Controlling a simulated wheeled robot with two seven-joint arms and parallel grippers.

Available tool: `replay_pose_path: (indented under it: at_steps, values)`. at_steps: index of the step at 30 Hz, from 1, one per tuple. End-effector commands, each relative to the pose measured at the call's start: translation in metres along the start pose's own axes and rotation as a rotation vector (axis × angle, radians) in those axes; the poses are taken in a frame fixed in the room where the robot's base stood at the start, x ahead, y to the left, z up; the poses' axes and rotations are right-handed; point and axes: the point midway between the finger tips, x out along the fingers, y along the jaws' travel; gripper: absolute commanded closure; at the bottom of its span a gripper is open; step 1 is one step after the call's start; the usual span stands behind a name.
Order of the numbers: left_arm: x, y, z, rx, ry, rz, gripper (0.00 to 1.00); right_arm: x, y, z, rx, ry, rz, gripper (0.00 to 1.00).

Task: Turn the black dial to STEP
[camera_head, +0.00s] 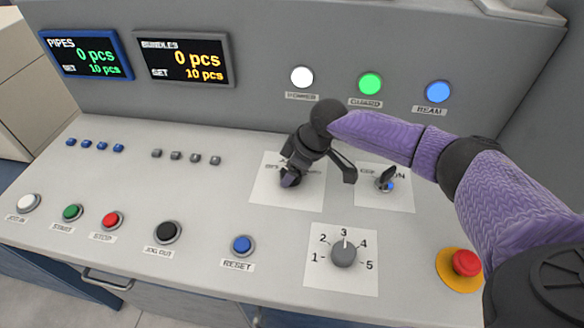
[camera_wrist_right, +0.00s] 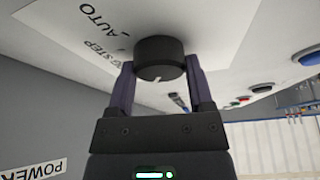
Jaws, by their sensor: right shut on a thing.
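The black dial (camera_wrist_right: 158,52) sits on a white label plate (camera_wrist_right: 215,22) that carries the words AUTO and STEP in the right wrist view. A small pale mark shows on the dial's near edge; I cannot tell exactly which word it points to. My right gripper (camera_wrist_right: 160,76) has one finger on each side of the dial and is shut on it. In the head view my right gripper (camera_head: 290,178) reaches down over the same white plate (camera_head: 262,192) and hides most of the dial and its lettering. My left gripper is not in view.
A second switch (camera_head: 385,180) stands on a plate just right of my gripper. A numbered grey knob (camera_head: 343,253) points near 3. A red emergency button (camera_head: 466,262) on yellow lies at the right, below my arm. A blue RESET button (camera_head: 242,244) and other push-buttons line the front.

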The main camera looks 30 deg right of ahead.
Motion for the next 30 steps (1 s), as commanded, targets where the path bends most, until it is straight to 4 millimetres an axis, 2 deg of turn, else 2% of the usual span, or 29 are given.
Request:
replay_pose_path:
  at_steps: [5,11,21,30]
  values:
    - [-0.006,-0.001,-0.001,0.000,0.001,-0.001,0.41,-0.002,0.000,-0.001,0.023,0.000,0.009,0.92]
    - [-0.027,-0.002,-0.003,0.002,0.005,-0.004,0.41,-0.005,-0.001,-0.002,0.114,-0.001,0.045,0.92]
    - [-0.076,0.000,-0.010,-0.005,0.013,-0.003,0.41,-0.006,-0.003,-0.003,0.396,0.000,0.161,0.92]
    - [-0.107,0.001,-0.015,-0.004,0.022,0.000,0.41,-0.004,-0.003,-0.003,0.660,0.001,0.270,0.92]
